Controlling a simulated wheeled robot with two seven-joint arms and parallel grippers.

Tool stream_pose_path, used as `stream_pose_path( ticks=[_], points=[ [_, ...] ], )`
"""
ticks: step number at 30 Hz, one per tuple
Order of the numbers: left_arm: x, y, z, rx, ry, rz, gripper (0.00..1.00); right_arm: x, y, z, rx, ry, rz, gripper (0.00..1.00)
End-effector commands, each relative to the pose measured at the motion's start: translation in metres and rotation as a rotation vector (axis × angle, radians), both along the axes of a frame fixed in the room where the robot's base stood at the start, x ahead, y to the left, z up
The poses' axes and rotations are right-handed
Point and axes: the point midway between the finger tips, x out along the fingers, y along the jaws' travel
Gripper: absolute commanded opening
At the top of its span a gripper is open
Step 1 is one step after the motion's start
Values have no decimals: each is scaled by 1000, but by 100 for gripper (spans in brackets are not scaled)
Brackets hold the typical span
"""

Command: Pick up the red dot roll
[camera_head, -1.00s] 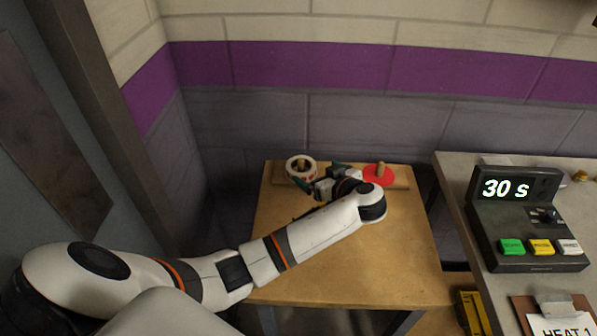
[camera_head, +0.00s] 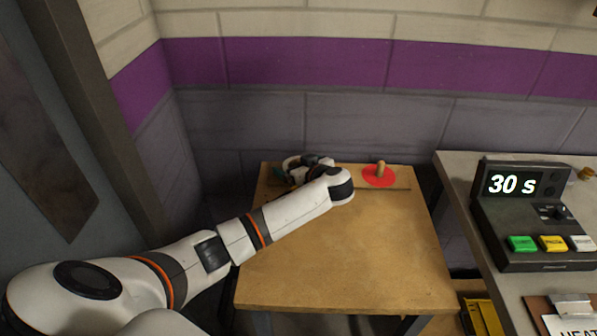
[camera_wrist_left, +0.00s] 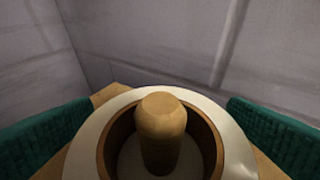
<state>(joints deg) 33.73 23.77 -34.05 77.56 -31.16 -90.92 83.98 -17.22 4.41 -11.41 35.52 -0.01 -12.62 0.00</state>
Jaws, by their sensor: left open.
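The roll (camera_wrist_left: 88,137) fills the lower middle of the left wrist view. It is a pale ring with a brown core, standing around an upright wooden peg (camera_wrist_left: 160,125). Its red dots cannot be made out there. My left gripper (camera_head: 296,172) is open over the roll at the back left of the wooden table. Its green finger pads show on either side of the roll in the left wrist view (camera_wrist_left: 160,140), apart from it. In the head view my gripper and wrist hide most of the roll. My right gripper is not in view.
A red disc (camera_head: 371,182) with a second wooden peg (camera_head: 380,168) is at the right of the table's back. The wooden table (camera_head: 340,250) is clear in front. A grey counter at the right holds a timer box (camera_head: 515,183) reading 30 s. A wall stands close behind.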

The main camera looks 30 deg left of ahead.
Motion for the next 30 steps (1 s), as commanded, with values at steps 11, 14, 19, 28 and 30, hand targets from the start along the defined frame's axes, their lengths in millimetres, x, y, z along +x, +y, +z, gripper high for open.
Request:
stream_pose_path(
  ticks=[11, 14, 19, 28, 30],
  points=[
    [0, -1, 0, 0, 0, 0, 49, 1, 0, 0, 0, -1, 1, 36],
    [0, -1, 0, 0, 0, 0, 49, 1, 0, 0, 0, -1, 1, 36],
    [0, -1, 4, -1, -2, 0, 49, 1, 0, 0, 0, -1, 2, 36],
    [1, -1, 57, -2, -8, 0, 49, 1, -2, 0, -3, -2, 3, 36],
    [0, -1, 70, -2, -6, 0, 49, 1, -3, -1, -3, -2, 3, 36]
  ],
)
